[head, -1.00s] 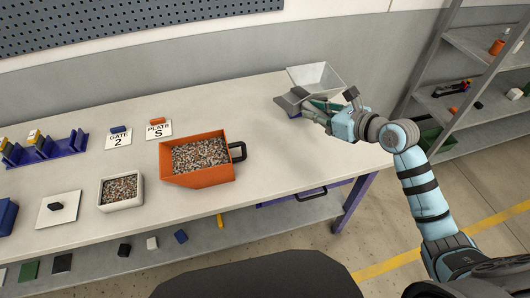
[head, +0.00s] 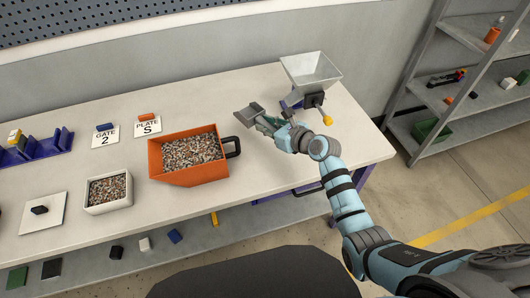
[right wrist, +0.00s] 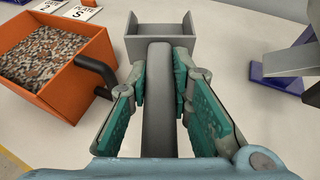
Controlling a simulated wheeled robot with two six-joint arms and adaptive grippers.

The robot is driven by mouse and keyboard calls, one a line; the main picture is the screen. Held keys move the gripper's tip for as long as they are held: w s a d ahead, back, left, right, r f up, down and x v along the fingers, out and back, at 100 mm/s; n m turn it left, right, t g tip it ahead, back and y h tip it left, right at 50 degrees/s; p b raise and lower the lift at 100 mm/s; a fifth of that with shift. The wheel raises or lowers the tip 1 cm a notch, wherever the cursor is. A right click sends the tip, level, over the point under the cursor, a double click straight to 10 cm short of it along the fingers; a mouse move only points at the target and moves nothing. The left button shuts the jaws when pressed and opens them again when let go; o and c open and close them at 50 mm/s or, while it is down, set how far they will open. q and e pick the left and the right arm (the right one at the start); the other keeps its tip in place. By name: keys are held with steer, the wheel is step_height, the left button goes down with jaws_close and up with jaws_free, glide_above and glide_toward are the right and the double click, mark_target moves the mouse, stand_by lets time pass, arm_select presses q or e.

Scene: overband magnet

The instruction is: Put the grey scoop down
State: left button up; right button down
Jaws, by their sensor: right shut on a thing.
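The grey scoop (head: 250,113) is in my right gripper (head: 268,124), above the table between the orange bin and the hopper. In the right wrist view the scoop's tray (right wrist: 160,38) points away from me and looks empty. Its dark handle (right wrist: 160,95) runs between the teal finger pads of my right gripper (right wrist: 160,90), which is shut on it. I cannot tell how high the scoop is above the tabletop (head: 240,88). My left gripper is not in view.
An orange bin (head: 160,158) of mixed granules, with a black handle, stands left of the scoop. A hopper (head: 312,72) on a purple base stands at the back right. A white tray (head: 108,208) holds granules. Label cards (head: 148,128) lie behind. Bare tabletop lies around the scoop.

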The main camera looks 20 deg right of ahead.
mark_target(267, 155)
step_height(267, 155, down, 10)
steer(key=b, duration=0.4)
steer(key=shift+f, duration=0.25)
steer(key=shift+s+f, duration=0.1)
steer(key=shift+f, duration=0.1)
steer(key=c, duration=1.5)
jaws_free()
steer(key=shift+o, duration=0.2)
